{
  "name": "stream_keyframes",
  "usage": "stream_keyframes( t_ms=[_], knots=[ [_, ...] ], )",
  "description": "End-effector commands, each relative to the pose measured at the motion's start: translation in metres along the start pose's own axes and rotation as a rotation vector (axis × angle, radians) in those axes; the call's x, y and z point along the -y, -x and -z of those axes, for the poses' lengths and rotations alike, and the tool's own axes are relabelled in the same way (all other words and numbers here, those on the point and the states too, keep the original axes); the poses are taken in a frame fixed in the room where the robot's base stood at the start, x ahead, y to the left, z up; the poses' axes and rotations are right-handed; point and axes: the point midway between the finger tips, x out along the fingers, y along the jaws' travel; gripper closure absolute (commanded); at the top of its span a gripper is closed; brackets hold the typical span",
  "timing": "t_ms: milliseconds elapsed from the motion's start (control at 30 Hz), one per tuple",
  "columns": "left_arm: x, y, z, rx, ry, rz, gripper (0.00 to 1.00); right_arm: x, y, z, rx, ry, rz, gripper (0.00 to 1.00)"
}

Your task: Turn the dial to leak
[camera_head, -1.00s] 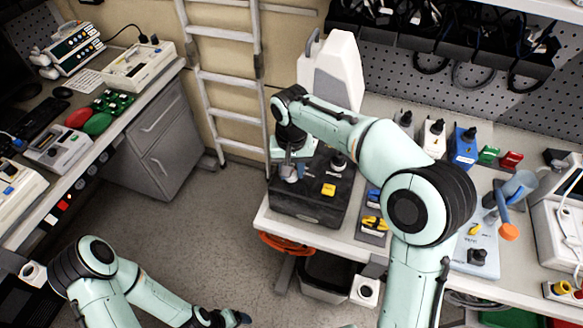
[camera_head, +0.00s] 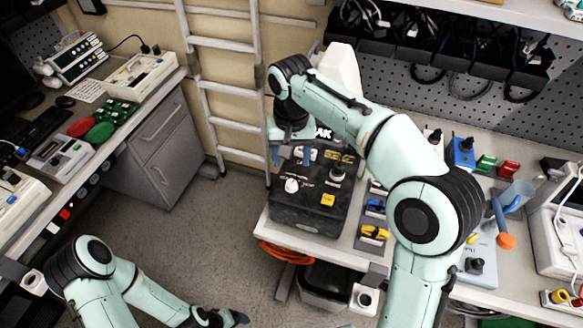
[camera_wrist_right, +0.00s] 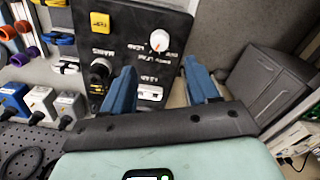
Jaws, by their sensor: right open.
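The black test box (camera_head: 310,218) stands on the bench and carries a white dial (camera_head: 291,185) on its top. The dial also shows in the right wrist view (camera_wrist_right: 159,40), with a small reddish mark on it. The printed labels around it are too small to read surely. A larger label ending in "AK" is partly hidden at the box's back. My right gripper (camera_head: 291,155) is open and empty, behind the dial and apart from it; its blue fingers also show in the wrist view (camera_wrist_right: 160,68). My left gripper (camera_head: 230,318) is low over the floor; its jaws are unclear.
The box also bears a black knob (camera_head: 337,174) and a yellow button (camera_head: 328,200). A white device (camera_head: 340,68) stands behind it. Yellow and blue clips (camera_head: 374,232) lie to its right. A ladder (camera_head: 230,88) leans on the wall at the left.

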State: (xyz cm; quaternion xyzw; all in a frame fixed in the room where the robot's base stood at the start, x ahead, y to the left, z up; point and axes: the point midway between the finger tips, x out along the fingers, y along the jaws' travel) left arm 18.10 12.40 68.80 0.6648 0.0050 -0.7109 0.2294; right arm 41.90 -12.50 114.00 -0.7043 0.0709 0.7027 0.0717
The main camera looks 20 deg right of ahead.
Motion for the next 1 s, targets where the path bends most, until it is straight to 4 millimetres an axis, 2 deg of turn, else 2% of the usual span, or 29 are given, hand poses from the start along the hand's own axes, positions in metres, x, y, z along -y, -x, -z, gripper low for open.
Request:
stream_keyframes(
  t_ms=[33, 100, 300, 1000],
  knots=[
    [-0.003, 0.004, 0.005, -0.006, -0.002, -0.002, 0.19, 0.001, 0.013, 0.002, -0.005, 0.000, 0.002, 0.41],
    [-0.003, 0.004, 0.005, -0.007, -0.002, -0.002, 0.19, 0.001, 0.023, 0.001, -0.004, 0.000, 0.002, 0.41],
    [-0.002, 0.003, 0.004, -0.005, -0.002, -0.002, 0.19, 0.000, 0.038, 0.000, 0.000, 0.001, 0.000, 0.41],
    [-0.002, 0.003, 0.004, -0.005, -0.002, -0.002, 0.19, 0.000, 0.040, 0.000, 0.001, 0.000, -0.001, 0.41]
  ],
)
